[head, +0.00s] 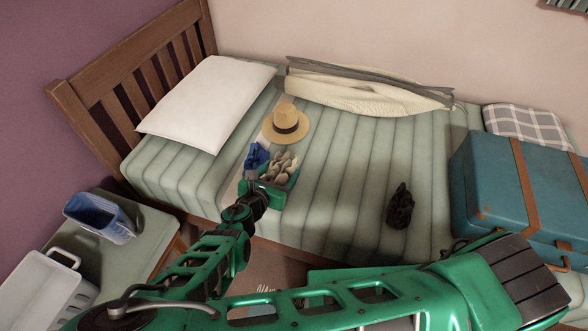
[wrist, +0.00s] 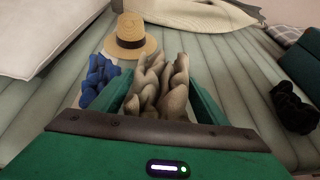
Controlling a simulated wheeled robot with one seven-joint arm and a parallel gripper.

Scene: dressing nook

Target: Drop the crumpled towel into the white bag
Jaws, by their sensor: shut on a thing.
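My gripper (head: 274,180) is over the near part of the bed, its green fingers on either side of a beige-grey crumpled towel (head: 281,168). In the wrist view the towel (wrist: 158,88) stands up between the two fingers of my gripper (wrist: 160,98). I cannot tell whether it touches the mattress. A white container with a loop handle (head: 48,275), which looks like the white bag, is at the lower left, partly cut off by the frame and partly behind my arm.
A blue crumpled cloth (head: 257,156) lies just left of the towel, and a straw hat (head: 286,122) behind it. A black crumpled item (head: 400,206) and a teal suitcase (head: 495,187) are to the right. A blue bin (head: 100,219) stands near the white container.

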